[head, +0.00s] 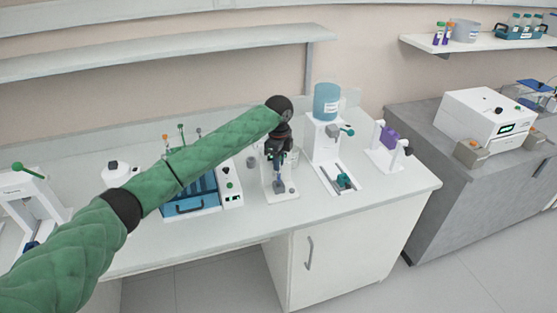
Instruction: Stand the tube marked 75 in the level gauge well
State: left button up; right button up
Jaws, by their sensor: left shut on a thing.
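My left arm reaches in from the left, and my left gripper (278,164) points down over a small white stand (287,194) on the bench. The gripper is shut on a tube, which is mostly hidden by the fingers; its marking cannot be read. A small blue-grey part (279,185) shows just below the fingertips; I cannot tell whether it belongs to the tube or the stand. I cannot tell for sure which device holds the level gauge well. My right gripper is not in view.
A blue rack (190,206) stands left of the stand, partly behind my arm. Right of it are a white dispenser (323,146) with a blue container (327,101) and a white holder with a purple part (389,137). A grey counter (425,134) stands farther right.

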pick_arm(q)
jog(key=shift+f, duration=0.1)
dwell(0.5)
jog(key=shift+f+p, duration=0.4)
jog(key=shift+f, duration=0.95)
dwell(0.7)
jog(key=o, duration=0.9)
